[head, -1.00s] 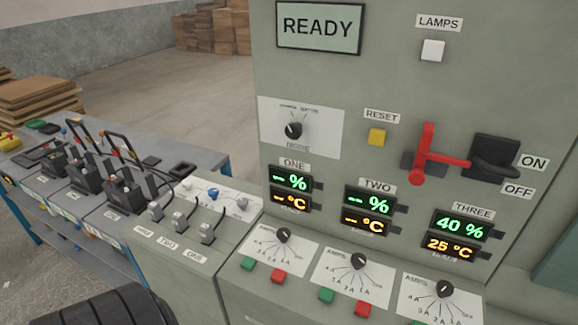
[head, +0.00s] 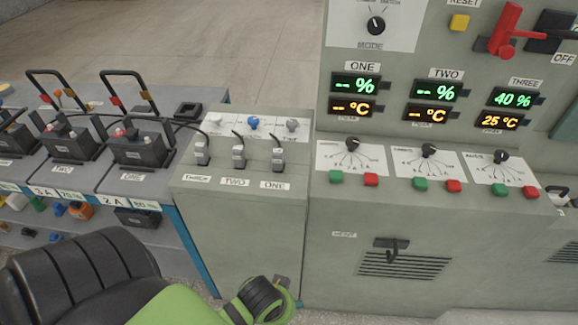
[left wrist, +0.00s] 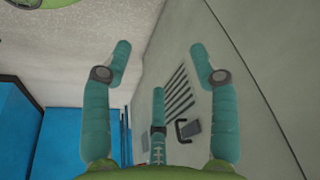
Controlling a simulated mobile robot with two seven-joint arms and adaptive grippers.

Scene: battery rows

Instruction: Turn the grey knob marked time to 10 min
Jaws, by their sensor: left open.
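A grey knob (head: 292,125) is at the right end of a small white panel, beside a blue knob (head: 253,123) and a pale white knob (head: 214,118). Its label and setting are too small to read. My right gripper is not in view.
Three upright plugs with cables (head: 238,155) stand just in front of the knobs. The tall cabinet (head: 345,235) rises to the right, with a vent handle (head: 392,245). Batteries with raised handles (head: 135,145) stand on the bench at left. Open floor lies behind.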

